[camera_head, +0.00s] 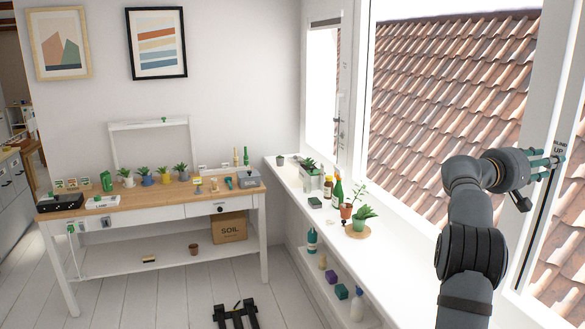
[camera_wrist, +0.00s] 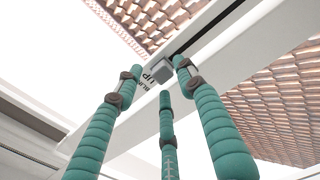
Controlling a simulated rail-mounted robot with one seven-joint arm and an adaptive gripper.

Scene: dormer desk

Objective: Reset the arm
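My gripper (camera_head: 556,158) is at the far right in the head view, held up beside the white window frame. Its three teal fingers fill much of the wrist view, with their tips (camera_wrist: 160,78) apart. Nothing shows between the fingers. A small grey block (camera_wrist: 155,69) on the frame lies just beyond the tips in the wrist view, with dark "UP" lettering beside it. I cannot tell whether a fingertip touches it.
The white window sill (camera_head: 400,262) holds several plants and bottles, below and left of my arm. A wooden-topped desk (camera_head: 150,198) with potted plants stands at the left. Window frames and panes are close around my gripper. The room's middle air is clear.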

